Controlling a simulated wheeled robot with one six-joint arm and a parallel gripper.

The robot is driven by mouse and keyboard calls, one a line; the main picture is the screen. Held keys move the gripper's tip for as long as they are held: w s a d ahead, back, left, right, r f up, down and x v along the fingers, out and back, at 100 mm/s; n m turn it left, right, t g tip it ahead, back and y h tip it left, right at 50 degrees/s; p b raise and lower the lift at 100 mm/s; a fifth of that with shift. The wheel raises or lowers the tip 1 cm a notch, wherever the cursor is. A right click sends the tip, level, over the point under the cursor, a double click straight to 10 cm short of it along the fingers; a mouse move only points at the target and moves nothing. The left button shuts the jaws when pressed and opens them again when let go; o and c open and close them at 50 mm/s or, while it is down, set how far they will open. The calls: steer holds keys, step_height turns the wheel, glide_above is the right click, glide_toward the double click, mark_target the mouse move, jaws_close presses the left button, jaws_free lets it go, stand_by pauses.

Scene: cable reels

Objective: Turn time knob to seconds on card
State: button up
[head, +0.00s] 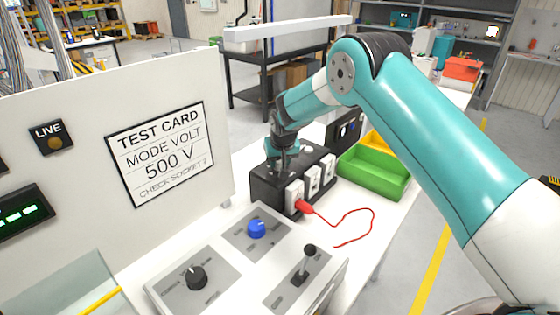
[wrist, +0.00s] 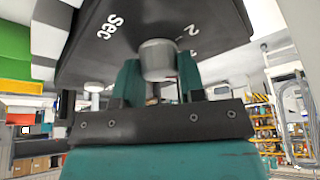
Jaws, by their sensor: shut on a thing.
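My gripper (head: 283,163) is lowered onto the top of a black box (head: 266,188) that has white sockets on its front. In the wrist view my gripper (wrist: 158,84) is shut on a grey round time knob (wrist: 158,58), one finger on each side. The knob sits on a dark panel (wrist: 85,55) marked "Sec" and "2"; other markings are hidden or out of view. In the head view the arm hides the knob. The test card (head: 160,153) on the white board reads "MODE VOLT", "500 V" and "CHECK SOCKET 2"; I see no seconds value on it.
A red plug (head: 303,206) with a loose red cable (head: 361,209) is at the first socket. A grey console with a blue knob (head: 256,228), a black knob (head: 196,277) and a lever (head: 304,265) stands in front. A green bin (head: 374,178) is to the right.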

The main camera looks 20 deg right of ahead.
steer(key=n+b, duration=0.1)
steer(key=n+y+b, duration=0.1)
steer(key=shift+d+f+n, duration=0.1)
steer(key=shift+f+n, duration=0.1)
steer(key=shift+n, duration=0.1)
steer(key=n+y+b, duration=0.1)
steer(key=n+b, duration=0.1)
steer(key=n, duration=0.1)
steer(key=shift+n+b, duration=0.3)
steer(key=shift+w+d+r+n+g+y+b, duration=0.1)
steer(key=shift+n+g+y+b, duration=0.35)
steer(key=shift+n, duration=0.85)
steer(key=shift+r+n+g+y+b, duration=0.1)
steer(key=shift+n+g+y+b, duration=0.3)
steer(key=shift+n, duration=0.9)
steer(key=o, duration=0.9)
steer(key=b+v, duration=0.1)
steer(key=v, duration=1.6)
steer(key=shift+w+d+r+b, duration=0.15)
steer(key=shift+r+b, duration=0.05)
steer(key=shift+b, duration=0.2)
